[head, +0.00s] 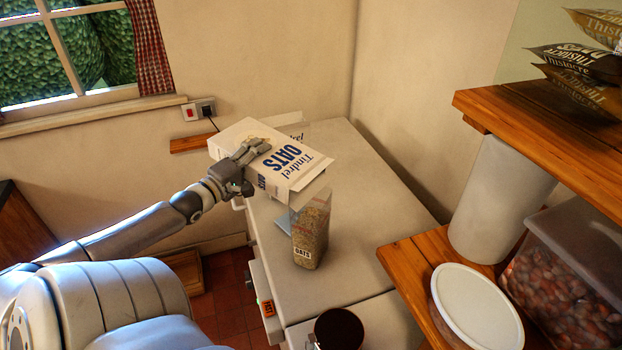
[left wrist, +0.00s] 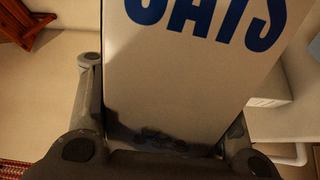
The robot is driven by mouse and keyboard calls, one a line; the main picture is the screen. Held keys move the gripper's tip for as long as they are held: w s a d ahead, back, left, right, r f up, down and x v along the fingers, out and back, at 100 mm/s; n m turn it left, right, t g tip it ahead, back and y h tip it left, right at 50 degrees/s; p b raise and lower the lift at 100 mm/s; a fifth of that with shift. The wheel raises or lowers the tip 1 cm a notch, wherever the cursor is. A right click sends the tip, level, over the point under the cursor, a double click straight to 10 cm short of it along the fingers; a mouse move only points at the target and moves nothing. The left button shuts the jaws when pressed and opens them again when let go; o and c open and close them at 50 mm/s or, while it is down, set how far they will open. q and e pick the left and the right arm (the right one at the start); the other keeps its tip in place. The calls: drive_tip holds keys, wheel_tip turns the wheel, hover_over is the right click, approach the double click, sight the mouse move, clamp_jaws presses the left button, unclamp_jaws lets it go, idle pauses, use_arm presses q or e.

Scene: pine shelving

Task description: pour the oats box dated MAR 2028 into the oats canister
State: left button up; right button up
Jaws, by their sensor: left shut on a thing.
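My left gripper (head: 240,165) is shut on a white oats box (head: 285,170) with blue "Tindrel OATS" lettering. The box is tipped well over, its right end low and close above the clear oats canister (head: 310,236). The canister stands upright on the pale counter, has an "OATS" label and shows oats inside. The box's lower end hides part of the canister's mouth, and I cannot see whether oats are flowing. In the left wrist view the box (left wrist: 190,85) fills the middle between the fingers (left wrist: 165,150). I cannot read a date on it. My right gripper is not in view.
Another pale box (head: 290,118) with similar lettering stands partly hidden behind the held one. A dark round container (head: 338,328) is at the counter's near end. Wooden shelves (head: 415,262) at right hold a white-lidded tub (head: 477,305), a white cylinder (head: 487,200) and bags. The counter right of the canister is clear.

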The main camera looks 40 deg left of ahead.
use_arm(q)
drive_tip(key=shift+d+r+m, duration=0.2)
drive_tip(key=shift+r+m, duration=0.2)
drive_tip(key=shift+r, duration=0.15)
drive_tip(key=shift+d+r+m, duration=0.2)
drive_tip(key=shift+r+m, duration=0.2)
drive_tip(key=shift+r, duration=0.1)
idle(1.1)
drive_tip(key=shift+a+f+n+b, duration=0.3)
drive_tip(key=shift+f+n, duration=0.3)
drive_tip(key=shift+f, duration=0.3)
drive_tip(key=shift+a+f+n, duration=0.25)
drive_tip(key=shift+f+n, duration=0.15)
wheel_tip(320, 180, down, 6)
drive_tip(key=n+b, duration=0.4)
drive_tip(key=n, duration=0.1)
drive_tip(key=shift+a+f, duration=0.15)
